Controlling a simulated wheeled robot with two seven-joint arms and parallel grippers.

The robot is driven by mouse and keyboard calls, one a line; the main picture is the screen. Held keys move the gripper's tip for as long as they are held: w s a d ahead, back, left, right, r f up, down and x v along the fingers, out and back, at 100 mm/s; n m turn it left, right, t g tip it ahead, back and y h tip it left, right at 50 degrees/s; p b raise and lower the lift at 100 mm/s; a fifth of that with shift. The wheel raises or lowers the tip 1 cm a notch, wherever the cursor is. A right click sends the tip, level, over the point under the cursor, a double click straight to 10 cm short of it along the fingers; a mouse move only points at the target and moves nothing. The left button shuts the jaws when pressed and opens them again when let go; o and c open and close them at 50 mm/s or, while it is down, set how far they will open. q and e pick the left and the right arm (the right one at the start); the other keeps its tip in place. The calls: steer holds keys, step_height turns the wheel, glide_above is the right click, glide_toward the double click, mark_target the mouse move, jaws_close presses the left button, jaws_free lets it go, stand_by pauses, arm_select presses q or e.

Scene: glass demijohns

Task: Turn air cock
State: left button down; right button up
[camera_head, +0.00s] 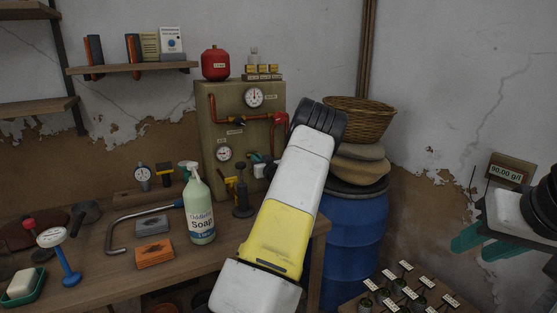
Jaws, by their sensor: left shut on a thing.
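The olive panel (210,110) stands at the back of the bench, with red-orange pipes (232,121) and two round gauges. My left arm crosses the middle of the view. My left gripper (254,158) is at the panel's lower right, partly hidden by the arm, with a bit of teal finger showing. It is shut on a small fitting at the panel, which I take to be the air cock; its handle and angle are mostly hidden. My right gripper (471,248) is at the right edge, with teal fingers apart and nothing between them.
A soap bottle (200,210) stands on the bench (195,262) in front of the panel. A black-and-yellow tool (242,195) stands beside it. A blue barrel (350,230) with sacks and a basket (358,120) is right of the bench. Small labelled pots (410,290) stand at lower right.

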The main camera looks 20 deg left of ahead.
arm_select(q)
steer(key=shift+n, duration=0.3)
steer(key=shift+s+a+f+n, duration=0.1)
steer(key=shift+n, duration=3.6)
steer(key=shift+s+a+f+n, duration=0.1)
steer(key=shift+n, duration=3.9)
steer(key=c, duration=1.5)
jaws_free()
steer(key=v, duration=0.8)
